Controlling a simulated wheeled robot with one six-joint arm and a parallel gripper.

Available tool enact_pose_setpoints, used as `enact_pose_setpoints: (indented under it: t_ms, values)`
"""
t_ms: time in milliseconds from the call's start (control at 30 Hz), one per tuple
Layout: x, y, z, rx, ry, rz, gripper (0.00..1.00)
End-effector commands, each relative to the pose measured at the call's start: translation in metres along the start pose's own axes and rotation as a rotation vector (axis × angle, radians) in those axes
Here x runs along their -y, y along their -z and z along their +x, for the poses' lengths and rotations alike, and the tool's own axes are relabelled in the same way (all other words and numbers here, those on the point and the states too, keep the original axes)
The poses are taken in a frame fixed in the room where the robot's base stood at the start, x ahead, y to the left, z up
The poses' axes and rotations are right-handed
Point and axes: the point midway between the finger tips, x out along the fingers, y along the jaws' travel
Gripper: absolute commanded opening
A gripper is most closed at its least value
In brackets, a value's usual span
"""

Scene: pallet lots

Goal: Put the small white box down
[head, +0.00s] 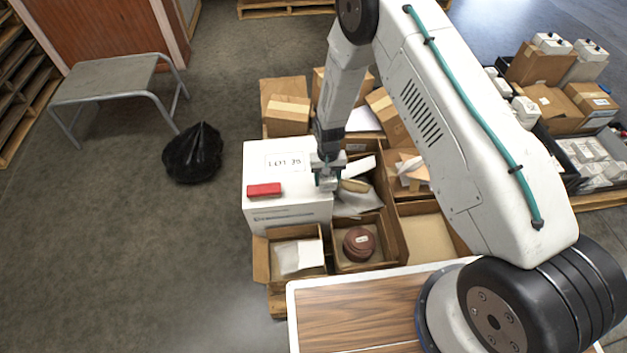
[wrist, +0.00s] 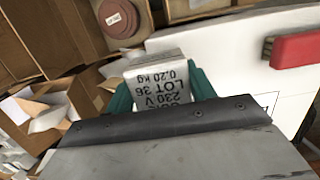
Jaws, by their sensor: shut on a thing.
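My gripper (head: 326,172) is shut on the small white box (wrist: 160,82). Its green fingers press on two sides of it in the wrist view. The box's printed face reads 230 V, LOT 36 and 0.20 kg. In the head view my gripper is at the right edge of a large white box (head: 288,212), which is labelled LOT 36. I cannot tell whether the small box touches anything below.
Open cardboard cartons stand right of and in front of the large box; one holds a brown round object (head: 359,243). A black bag (head: 193,153) and a grey bench (head: 110,75) stand left on the floor. A second loaded pallet (head: 588,201) is at right.

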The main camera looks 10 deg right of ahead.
Motion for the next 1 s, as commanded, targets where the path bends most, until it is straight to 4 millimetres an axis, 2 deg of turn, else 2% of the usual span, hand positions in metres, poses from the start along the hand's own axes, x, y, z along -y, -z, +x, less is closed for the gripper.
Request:
enact_pose_setpoints:
  t_ms: [100,400,600,967,1000]
  values:
    - [0.021,0.011,0.001,-0.001,0.000,-0.001,0.26]
    - [0.042,0.022,0.002,-0.001,0.001,0.002,0.26]
    - [0.039,0.025,0.033,0.002,0.000,0.003,0.26]
    - [0.039,0.026,0.038,0.001,0.000,0.003,0.26]
    - [0.039,0.026,0.039,0.001,0.000,0.002,0.57]
